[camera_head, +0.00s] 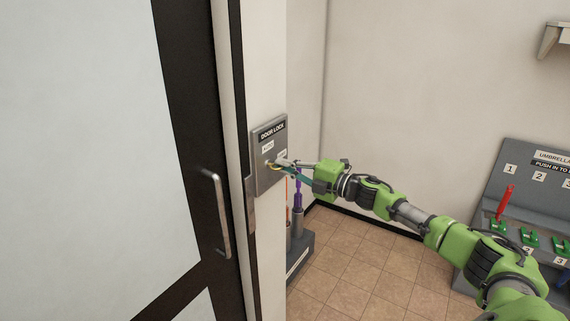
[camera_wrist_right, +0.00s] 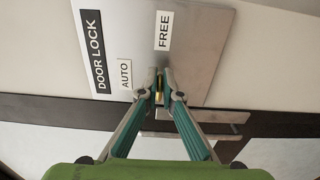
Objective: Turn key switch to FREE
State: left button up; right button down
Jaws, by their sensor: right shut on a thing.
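The grey DOOR LOCK plate (camera_head: 265,132) is on the wall right of the door frame; it also shows in the right wrist view (camera_wrist_right: 205,45). It bears an AUTO label (camera_wrist_right: 125,74) and a FREE label (camera_wrist_right: 163,31). My right gripper (camera_head: 277,163) reaches the plate from the right. In the right wrist view its fingertips (camera_wrist_right: 158,92) are shut on the small brass-coloured key (camera_wrist_right: 159,86) of the switch. The fingers hide most of the key, so its exact angle is unclear. My left gripper is not in view.
The door (camera_head: 205,150) with a metal handle (camera_head: 217,215) is left of the plate. Below my right arm stands an umbrella stand (camera_head: 300,262). At right is a grey umbrella rack (camera_head: 525,180) with a red umbrella handle (camera_head: 504,202). Tiled floor (camera_head: 350,270) lies open between them.

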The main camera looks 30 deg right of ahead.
dwell(0.3)
jog(key=c, duration=2.2)
grip_release()
jog(key=shift+w+a, duration=0.1)
jog(key=shift+c, duration=0.2)
jog(key=v, duration=1.2)
